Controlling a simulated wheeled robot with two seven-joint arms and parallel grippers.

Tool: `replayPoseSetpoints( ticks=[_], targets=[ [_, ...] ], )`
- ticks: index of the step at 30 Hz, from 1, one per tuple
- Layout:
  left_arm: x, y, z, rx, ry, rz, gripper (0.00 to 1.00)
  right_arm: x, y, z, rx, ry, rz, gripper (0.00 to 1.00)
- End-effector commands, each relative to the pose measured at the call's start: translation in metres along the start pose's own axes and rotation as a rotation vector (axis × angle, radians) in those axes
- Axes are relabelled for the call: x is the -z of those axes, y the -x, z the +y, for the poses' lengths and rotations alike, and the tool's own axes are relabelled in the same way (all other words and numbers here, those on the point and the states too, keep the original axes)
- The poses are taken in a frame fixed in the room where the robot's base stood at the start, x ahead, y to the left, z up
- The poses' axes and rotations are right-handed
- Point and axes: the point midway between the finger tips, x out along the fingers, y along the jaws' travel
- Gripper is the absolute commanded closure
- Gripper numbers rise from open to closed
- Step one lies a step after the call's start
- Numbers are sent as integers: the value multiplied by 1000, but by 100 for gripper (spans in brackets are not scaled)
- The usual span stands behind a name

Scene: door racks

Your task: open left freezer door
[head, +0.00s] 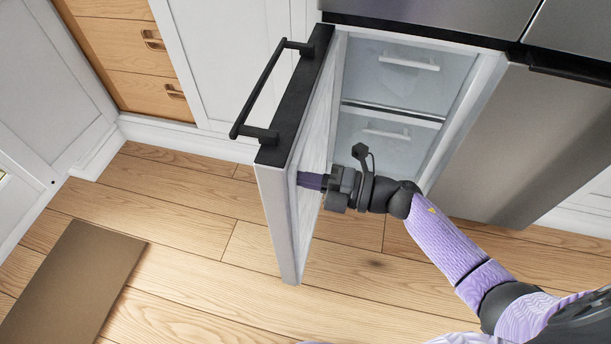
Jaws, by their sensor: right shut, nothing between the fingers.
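The left freezer door (276,215) stands wide open, swung out from the fridge toward me. Its black bar handle (268,88) is on the outer side, along the black top edge, with no gripper on it. My right gripper (303,181) is shut and empty. It is at the inner face of the open door, with its fingertips against or very close to it; I cannot tell if they touch. My left gripper is not in view.
The freezer inside (398,75) shows white drawers with handles. The right freezer door (530,140) is closed. White cabinets (225,50) and wooden drawers (120,55) stand at the left. A brown mat (75,285) lies on the floor.

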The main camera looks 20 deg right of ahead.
Motion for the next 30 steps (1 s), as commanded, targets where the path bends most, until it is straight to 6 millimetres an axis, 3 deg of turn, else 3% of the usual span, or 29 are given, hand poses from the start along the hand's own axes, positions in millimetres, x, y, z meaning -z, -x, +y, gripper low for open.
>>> replayPoseSetpoints(
  ticks=[2,9,15,30],
  targets=[
    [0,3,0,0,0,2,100,1,-9,1,-4,-2,-19,100],
    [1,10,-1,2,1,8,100,4,-70,2,-8,-3,-161,100],
    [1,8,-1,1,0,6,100,2,-102,0,-2,-2,-242,100],
    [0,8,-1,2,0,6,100,1,-105,0,0,0,-255,100]
  ],
)
